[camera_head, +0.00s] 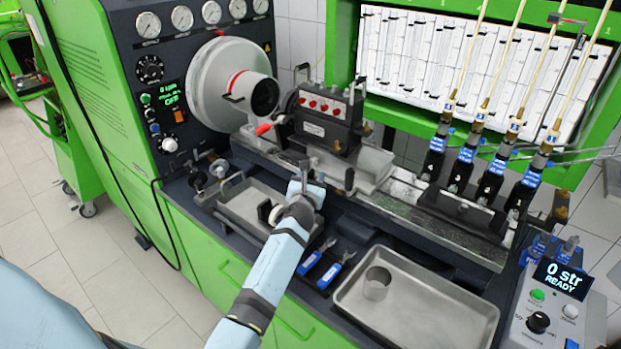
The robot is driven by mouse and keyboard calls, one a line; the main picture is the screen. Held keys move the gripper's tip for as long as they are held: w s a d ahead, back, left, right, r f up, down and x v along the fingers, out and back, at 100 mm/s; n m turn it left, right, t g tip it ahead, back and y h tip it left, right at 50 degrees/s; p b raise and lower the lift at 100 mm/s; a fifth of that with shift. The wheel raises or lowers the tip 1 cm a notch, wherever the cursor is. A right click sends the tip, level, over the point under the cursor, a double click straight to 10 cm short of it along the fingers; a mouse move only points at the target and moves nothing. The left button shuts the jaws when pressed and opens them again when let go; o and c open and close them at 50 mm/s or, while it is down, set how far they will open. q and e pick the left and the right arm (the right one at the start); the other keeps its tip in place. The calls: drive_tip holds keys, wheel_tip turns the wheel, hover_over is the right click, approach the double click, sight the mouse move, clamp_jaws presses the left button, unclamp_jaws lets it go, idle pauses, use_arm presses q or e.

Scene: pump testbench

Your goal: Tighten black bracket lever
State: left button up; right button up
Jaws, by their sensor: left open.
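The dark pump block (325,118) with a row of red caps sits clamped on the bench rail, in front of the large grey drive housing (228,82). A small black upright piece (349,181) at the front edge of the rail looks like the black bracket lever, but it is too small to be sure. A red-tipped lever (265,129) sticks out left of the block. My left gripper (308,176) is open just in front of the rail, left of the small black piece. Contact cannot be told. My right gripper is out of view.
A metal tray (455,312) with a metal cup (377,283) stands front right. Two blue-handled tools (325,268) lie left of it. Another tray (235,205) is behind my left forearm. Several blue-labelled injectors (462,163) stand at right, near a control box (550,315).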

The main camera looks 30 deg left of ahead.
use_arm(q)
clamp_jaws()
